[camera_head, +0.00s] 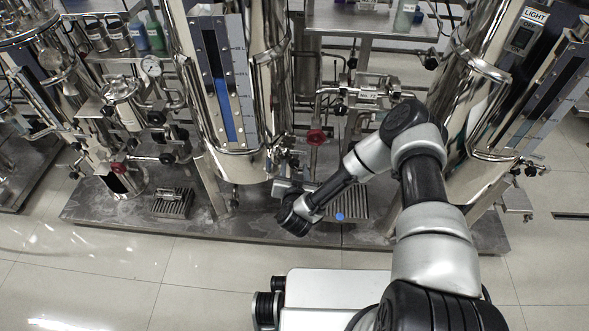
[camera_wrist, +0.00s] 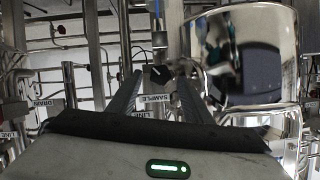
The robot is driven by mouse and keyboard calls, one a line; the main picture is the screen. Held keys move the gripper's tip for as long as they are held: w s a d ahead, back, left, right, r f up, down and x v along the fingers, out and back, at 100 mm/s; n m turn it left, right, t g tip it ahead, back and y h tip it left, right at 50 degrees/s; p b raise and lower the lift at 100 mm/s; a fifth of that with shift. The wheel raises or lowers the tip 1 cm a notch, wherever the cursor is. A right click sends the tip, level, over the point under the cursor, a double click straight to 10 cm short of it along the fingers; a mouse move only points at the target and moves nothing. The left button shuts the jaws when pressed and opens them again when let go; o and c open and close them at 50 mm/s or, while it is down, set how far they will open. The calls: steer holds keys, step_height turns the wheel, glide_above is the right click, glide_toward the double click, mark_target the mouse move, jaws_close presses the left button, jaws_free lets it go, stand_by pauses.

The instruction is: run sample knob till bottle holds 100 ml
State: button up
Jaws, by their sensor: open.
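The sample knob (camera_wrist: 158,74) is small and black, with a white pointer line. It shows in the wrist view above a tag reading SAMPLE (camera_wrist: 157,99). My gripper (camera_wrist: 159,79) is open, its two dark fingers on either side of the knob in the picture. I cannot tell whether they touch it. In the head view my wrist (camera_head: 298,213) is low in front of the middle tank, and the fingertips and knob are hard to make out. A small blue disc (camera_head: 340,216) lies over the floor grate; I cannot tell whether it belongs to the bottle. No bottle level is readable.
The shiny middle tank (camera_head: 268,100) has a blue level gauge (camera_head: 222,95). A red valve handle (camera_head: 316,136) and several pipes crowd the space right of it. Another tank (camera_head: 468,110) stands further right. Tiled floor (camera_head: 190,280) is open in front of the skid.

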steer(key=shift+x, duration=0.9)
steer(key=shift+c, duration=0.5)
steer(key=c, duration=1)
steer(key=m+y+b, duration=0.2)
steer(key=shift+s+d+f+m, duration=0.1)
steer(key=shift+d+f+m, duration=0.15)
steer(key=shift+m, duration=0.15)
steer(key=shift+m+t+y, duration=0.6)
steer(key=shift+m+y, duration=0.3)
steer(key=shift+m, duration=0.8)
steer(key=shift+o, duration=0.2)
